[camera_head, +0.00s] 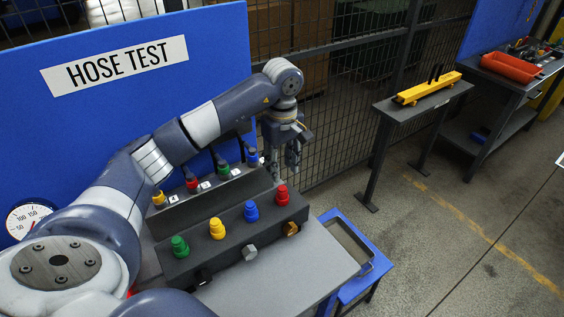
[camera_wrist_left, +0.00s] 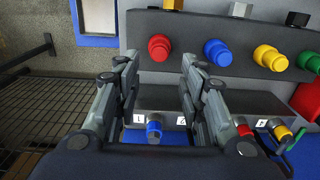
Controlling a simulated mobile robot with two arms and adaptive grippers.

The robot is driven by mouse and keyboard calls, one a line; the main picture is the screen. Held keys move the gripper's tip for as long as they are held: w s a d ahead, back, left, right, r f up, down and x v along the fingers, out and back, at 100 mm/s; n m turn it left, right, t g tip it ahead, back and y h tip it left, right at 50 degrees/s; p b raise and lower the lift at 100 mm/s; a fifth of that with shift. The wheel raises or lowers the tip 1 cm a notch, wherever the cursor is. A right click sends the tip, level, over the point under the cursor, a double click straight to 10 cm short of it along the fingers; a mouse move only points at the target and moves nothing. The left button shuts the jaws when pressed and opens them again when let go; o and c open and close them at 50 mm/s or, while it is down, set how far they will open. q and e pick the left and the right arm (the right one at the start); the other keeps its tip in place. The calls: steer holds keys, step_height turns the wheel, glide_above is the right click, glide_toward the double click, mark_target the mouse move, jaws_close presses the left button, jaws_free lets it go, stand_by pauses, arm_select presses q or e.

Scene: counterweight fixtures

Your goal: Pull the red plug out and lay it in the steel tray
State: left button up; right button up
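A red plug (camera_head: 282,195) stands at the right end of the front dark block (camera_head: 215,262), beside blue, yellow and green plugs. Another red plug (camera_head: 192,184) sits on the rear block. My left gripper (camera_head: 292,165) points down behind the front red plug, apart from it. In the left wrist view my left gripper (camera_wrist_left: 160,62) is open and empty, and the front red plug (camera_wrist_left: 159,47) appears between its fingertips. The steel tray (camera_head: 345,241) lies right of the bench, in a blue stand, and looks empty. My right gripper is not in view.
The rear block (camera_head: 222,196) carries several coloured plugs. A blue "HOSE TEST" panel (camera_head: 215,75) and mesh fence (camera_head: 350,65) stand behind. A side table (camera_head: 425,98) holds a yellow bar (camera_head: 428,88). A red bin (camera_head: 511,67) sits far right. Floor right of the tray is clear.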

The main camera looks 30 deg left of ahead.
mark_target(282, 188)
arm_select(q)
step_height(282, 188, down, 9)
steer(key=b, duration=0.6)
jaws_close()
